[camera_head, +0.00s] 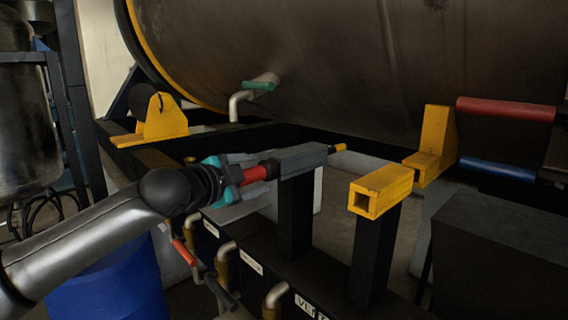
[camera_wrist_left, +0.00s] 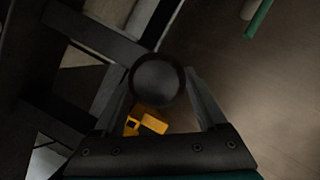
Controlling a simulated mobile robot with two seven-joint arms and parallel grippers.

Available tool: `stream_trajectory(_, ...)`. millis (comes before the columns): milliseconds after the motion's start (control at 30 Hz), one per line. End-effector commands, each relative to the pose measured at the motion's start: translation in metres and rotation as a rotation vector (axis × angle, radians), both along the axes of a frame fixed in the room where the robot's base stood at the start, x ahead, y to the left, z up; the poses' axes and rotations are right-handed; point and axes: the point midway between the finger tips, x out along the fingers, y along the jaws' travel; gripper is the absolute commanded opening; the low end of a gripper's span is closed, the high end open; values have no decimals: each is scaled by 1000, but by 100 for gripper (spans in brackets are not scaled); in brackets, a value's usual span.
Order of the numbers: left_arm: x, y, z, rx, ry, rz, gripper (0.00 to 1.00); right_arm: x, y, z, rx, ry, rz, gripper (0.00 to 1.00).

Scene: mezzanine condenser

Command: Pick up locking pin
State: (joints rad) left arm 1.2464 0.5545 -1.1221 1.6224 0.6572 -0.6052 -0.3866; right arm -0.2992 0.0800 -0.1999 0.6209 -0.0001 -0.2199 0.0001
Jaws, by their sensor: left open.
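The locking pin (camera_head: 258,173) shows a red grip with dark parts. It lies in line with a grey square tube (camera_head: 303,158) on a dark post, and a yellow tip (camera_head: 338,147) shows at the tube's far end. My left gripper (camera_head: 236,176), teal and dark grey, is at the pin's near end, with its fingers open. In the left wrist view, a round dark knob (camera_wrist_left: 157,80), seen end-on, lies between the spread fingertips (camera_wrist_left: 160,92). Whether the fingers touch it I cannot tell. My right gripper is not in view.
A yellow square tube (camera_head: 381,190) on a post stands to the right. A yellow bracket (camera_head: 436,146) and red (camera_head: 506,109) and blue (camera_head: 497,170) cylinders are farther right. A large tank (camera_head: 340,65) fills the back. Valve handles (camera_head: 184,252) and a blue drum (camera_head: 112,288) are below my left arm.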

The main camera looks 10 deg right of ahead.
Motion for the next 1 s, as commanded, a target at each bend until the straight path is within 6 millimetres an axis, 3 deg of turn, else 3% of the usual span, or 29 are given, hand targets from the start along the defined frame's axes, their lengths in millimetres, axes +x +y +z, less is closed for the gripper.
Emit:
stream_trajectory(200, 0, 0, 0, 0, 0, 0, 74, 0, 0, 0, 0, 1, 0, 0)
stream_trajectory(867, 0, 0, 0, 0, 0, 1, 0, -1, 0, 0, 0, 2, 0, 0)
stream_trajectory(1000, 0, 0, 0, 0, 0, 1, 0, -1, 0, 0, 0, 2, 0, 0)
